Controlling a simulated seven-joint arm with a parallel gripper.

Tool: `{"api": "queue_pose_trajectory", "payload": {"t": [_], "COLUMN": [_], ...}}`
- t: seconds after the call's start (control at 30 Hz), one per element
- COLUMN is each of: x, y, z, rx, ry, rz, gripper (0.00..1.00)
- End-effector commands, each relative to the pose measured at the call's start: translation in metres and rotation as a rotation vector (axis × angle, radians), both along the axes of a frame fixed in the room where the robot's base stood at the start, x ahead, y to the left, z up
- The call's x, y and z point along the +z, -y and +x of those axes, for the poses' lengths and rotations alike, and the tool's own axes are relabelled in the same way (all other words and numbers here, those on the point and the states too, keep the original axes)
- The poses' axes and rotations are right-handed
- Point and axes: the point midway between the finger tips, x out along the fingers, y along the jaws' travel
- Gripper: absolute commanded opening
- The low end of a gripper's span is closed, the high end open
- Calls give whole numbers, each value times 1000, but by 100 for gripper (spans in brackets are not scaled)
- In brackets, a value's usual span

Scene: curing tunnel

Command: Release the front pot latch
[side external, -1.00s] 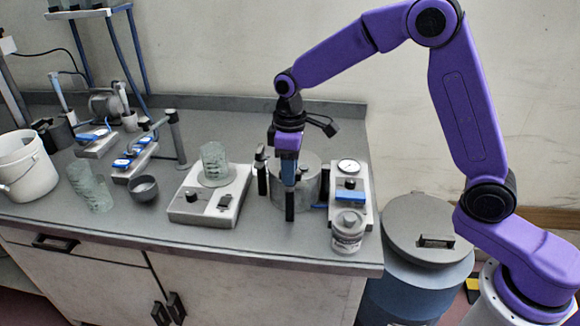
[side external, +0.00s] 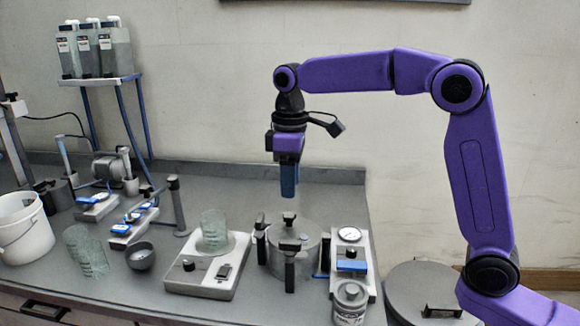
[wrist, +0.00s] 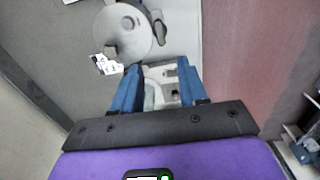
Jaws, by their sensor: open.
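The metal pot (side external: 312,262) stands on the bench with a flat grey lid (side external: 305,236). Its front latch (side external: 290,270) is a dark upright bar with a dark head at the lid's front rim; I cannot tell whether it is fastened. Other dark latches show at the pot's left (side external: 260,242) and back (side external: 289,218). My gripper (side external: 288,194) hangs above the pot, pointing down, apart from it. In the wrist view my gripper's (wrist: 158,88) blue fingers are spread with nothing gripped between them. A round grey disc (wrist: 128,28) lies beyond them.
Right of the pot stand a gauge box (side external: 350,255) and a labelled jar (side external: 349,303). Left is a white device (side external: 208,272) carrying a translucent ribbed cup (side external: 214,228). A bowl (side external: 141,258) and a white bucket (side external: 22,230) are farther left.

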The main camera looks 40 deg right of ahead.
Motion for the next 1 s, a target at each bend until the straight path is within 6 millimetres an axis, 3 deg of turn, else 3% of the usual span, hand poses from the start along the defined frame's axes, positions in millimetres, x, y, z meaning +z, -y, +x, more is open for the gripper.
{"api": "queue_pose_trajectory", "payload": {"t": [0.1, 0.3, 0.8, 1.0], "x": [15, 26, 26, 19], "y": [-1, -1, -1, -5], "z": [1, 0, -1, -22], "rx": [0, 1, 2, 31], "ry": [2, 1, 0, 1], "rz": [1, 1, 0, 1], "gripper": [43, 43, 43, 43]}}
